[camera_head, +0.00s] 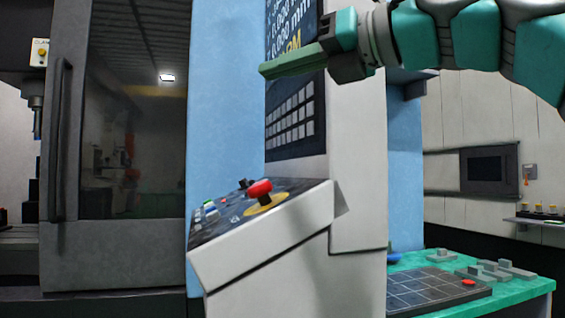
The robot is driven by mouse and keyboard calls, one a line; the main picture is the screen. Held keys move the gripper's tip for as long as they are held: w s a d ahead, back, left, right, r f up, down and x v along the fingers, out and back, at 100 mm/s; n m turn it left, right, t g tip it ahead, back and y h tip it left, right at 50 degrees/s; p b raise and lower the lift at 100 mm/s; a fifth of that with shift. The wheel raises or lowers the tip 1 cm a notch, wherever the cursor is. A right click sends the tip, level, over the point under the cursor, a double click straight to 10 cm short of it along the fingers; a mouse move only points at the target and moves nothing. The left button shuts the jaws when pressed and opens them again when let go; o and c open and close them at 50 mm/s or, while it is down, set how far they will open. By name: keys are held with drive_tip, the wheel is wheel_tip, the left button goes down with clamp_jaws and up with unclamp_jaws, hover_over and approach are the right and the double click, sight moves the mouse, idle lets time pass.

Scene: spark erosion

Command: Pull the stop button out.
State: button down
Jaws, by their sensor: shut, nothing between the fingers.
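The stop button (260,189) is a red mushroom head on a yellow round plate. It sits on the sloped control panel (300,225) of the machine, near its upper right part. My gripper (264,71) comes in from the upper right, with its green fingers together and pointing left. It is shut and empty, well above the button and in front of the screen and keypad. The gripper and the button are apart, and nothing hides the button's head.
A keypad (291,118) and a screen (290,20) stand upright behind the panel. Other small knobs and buttons (210,207) lie left of the stop button. A dark machine door (130,130) is at left. A green table (520,290) with grey parts is at lower right.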

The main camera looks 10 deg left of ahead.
wheel_tip(320, 180, down, 7)
drive_tip(key=w+d+h, duration=0.1)
drive_tip(key=d+h, duration=0.1)
drive_tip(key=h, duration=0.5)
approach(280, 205)
wheel_tip(280, 205, up, 2)
drive_tip(key=shift+r+t, duration=0.1)
drive_tip(key=shift+t, duration=0.3)
drive_tip(key=shift+a+n, duration=0.1)
drive_tip(key=shift+n, duration=0.2)
drive_tip(key=shift+b+x, duration=0.9)
drive_tip(key=shift+x, duration=4.05)
drive_tip(key=shift+s+r, duration=0.1)
drive_tip(key=shift+r, duration=0.05)
